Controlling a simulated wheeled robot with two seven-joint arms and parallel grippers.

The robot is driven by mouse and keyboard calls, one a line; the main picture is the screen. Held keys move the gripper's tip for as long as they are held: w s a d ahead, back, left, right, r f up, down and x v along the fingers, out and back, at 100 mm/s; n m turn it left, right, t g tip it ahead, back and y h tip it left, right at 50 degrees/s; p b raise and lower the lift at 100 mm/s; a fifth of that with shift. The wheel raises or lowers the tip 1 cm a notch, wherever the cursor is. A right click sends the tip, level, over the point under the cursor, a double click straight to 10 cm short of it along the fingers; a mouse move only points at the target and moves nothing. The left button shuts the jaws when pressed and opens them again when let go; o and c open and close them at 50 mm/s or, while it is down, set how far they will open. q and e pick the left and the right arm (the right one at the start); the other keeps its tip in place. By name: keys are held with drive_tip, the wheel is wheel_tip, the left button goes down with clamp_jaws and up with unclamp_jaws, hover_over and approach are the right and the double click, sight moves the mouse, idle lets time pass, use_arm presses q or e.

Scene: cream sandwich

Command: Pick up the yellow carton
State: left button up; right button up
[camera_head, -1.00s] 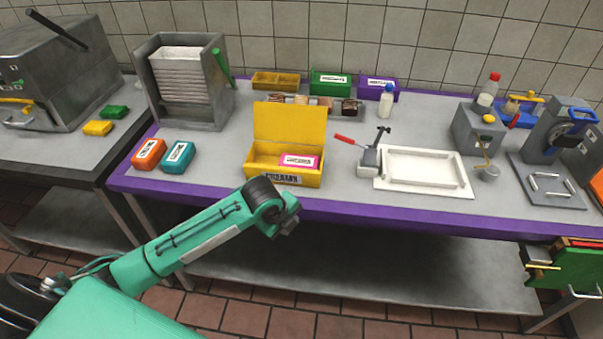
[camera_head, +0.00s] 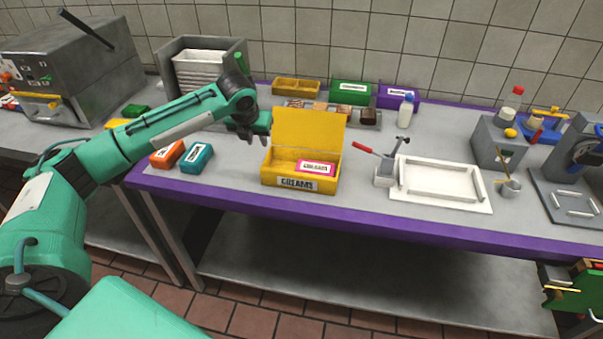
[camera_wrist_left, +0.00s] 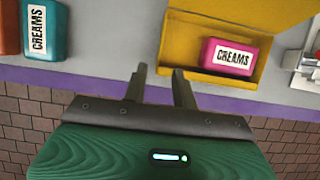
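A yellow open box labelled CREAMS (camera_head: 272,181) stands on the purple-edged table with its lid up and a pink carton (camera_head: 316,167) inside; they also show in the left wrist view, the box (camera_wrist_left: 190,52) and the pink carton (camera_wrist_left: 236,57). No separate yellow carton shows inside the box. A small yellow block (camera_head: 117,123) lies on the left counter. My left gripper (camera_head: 247,136) is above the table, just left of the raised lid. In the left wrist view its two fingers (camera_wrist_left: 161,85) are apart with nothing between them. My right gripper is not in view.
Orange (camera_head: 167,155) and teal (camera_head: 196,158) cartons stand left of the box. A red-handled tool (camera_head: 362,147) and a white tray (camera_head: 445,205) stand to its right. A row of sandwich items (camera_head: 340,112) and a white bottle (camera_head: 406,109) are behind.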

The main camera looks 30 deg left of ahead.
sight(266, 161)
use_arm(q)
drive_tip(key=p+x, duration=0.1)
drive_tip(key=x, duration=0.7)
drive_tip(key=shift+w+f, duration=0.1)
drive_tip(key=shift+f, duration=0.1)
drive_tip(key=x, duration=0.2)
drive_tip(key=p+x, duration=0.1)
drive_tip(key=x, duration=0.1)
drive_tip(key=shift+d+f, duration=0.1)
drive_tip(key=shift+d, duration=0.1)
drive_tip(key=shift+w+f, duration=0.15)
drive_tip(key=shift+f, duration=0.35)
clamp_jaws()
